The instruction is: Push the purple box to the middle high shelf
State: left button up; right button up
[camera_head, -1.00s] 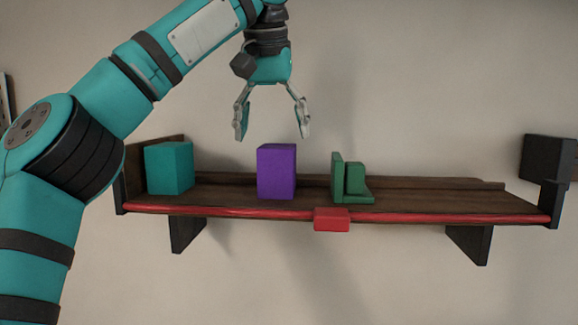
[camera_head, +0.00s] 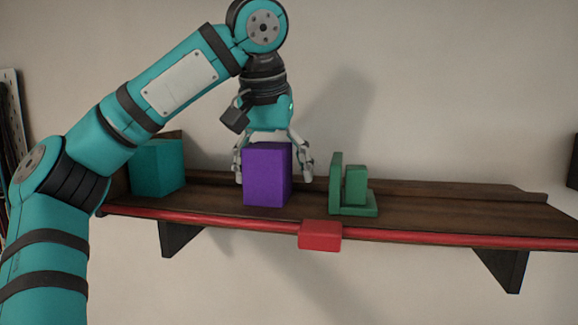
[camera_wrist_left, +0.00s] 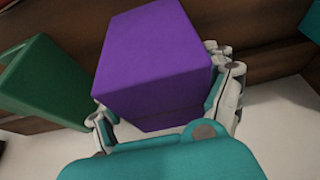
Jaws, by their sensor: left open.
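The purple box (camera_head: 267,176) stands upright on the wooden shelf (camera_head: 430,207), left of its middle. My left gripper (camera_head: 273,175) is open and points down from above, behind the box. One finger shows on each side of the box, and the box partly hides them. In the left wrist view the purple box (camera_wrist_left: 152,65) fills the middle, with the open fingers of the left gripper (camera_wrist_left: 168,105) at its two sides. I cannot tell whether they touch it. My right gripper is not in view.
A teal box (camera_head: 158,168) stands on the shelf to the left, behind my left arm. A green stepped block (camera_head: 353,187) stands right of the purple box. A red strip with a red block (camera_head: 320,235) runs along the shelf's front edge. The shelf's right part is clear.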

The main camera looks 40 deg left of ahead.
pick_arm(q)
jog(key=shift+s+a, duration=0.15)
jog(key=shift+s, duration=0.15)
jog(key=shift+c, duration=1.3)
jog(key=shift+w, duration=0.1)
jog(key=c, duration=1.1)
jog(key=shift+c, duration=0.2)
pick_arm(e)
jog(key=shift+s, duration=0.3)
pick_arm(q)
jog(key=shift+w, duration=0.1)
